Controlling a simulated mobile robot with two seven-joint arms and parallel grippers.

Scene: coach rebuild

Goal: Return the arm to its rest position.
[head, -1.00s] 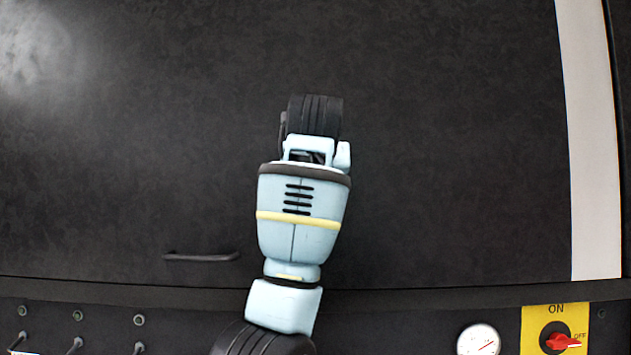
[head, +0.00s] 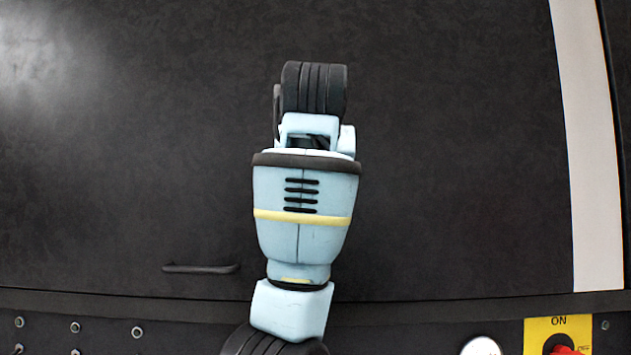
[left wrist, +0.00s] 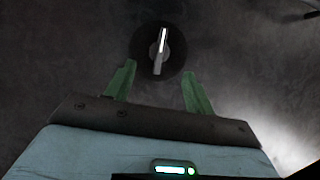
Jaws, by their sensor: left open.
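My left arm (head: 304,215), pale blue with a yellow band, rises from the bottom edge in the middle of the head view, in front of a dark panel (head: 450,150). Its fingers are hidden there behind the hand. In the left wrist view, the green fingers of my left gripper (left wrist: 158,70) are spread apart with nothing between them. A round black knob (left wrist: 159,53) with a pale upright bar lies just beyond the fingertips and looks clear of them. The knob does not show in the head view. My right gripper is not in view.
A dark handle bar (head: 201,269) sits on the panel left of my arm. Below run a ledge, small toggles, a white gauge (head: 481,346) and a yellow ON plate (head: 535,330) with a red switch (head: 566,350). A pale strip (head: 590,150) stands at right.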

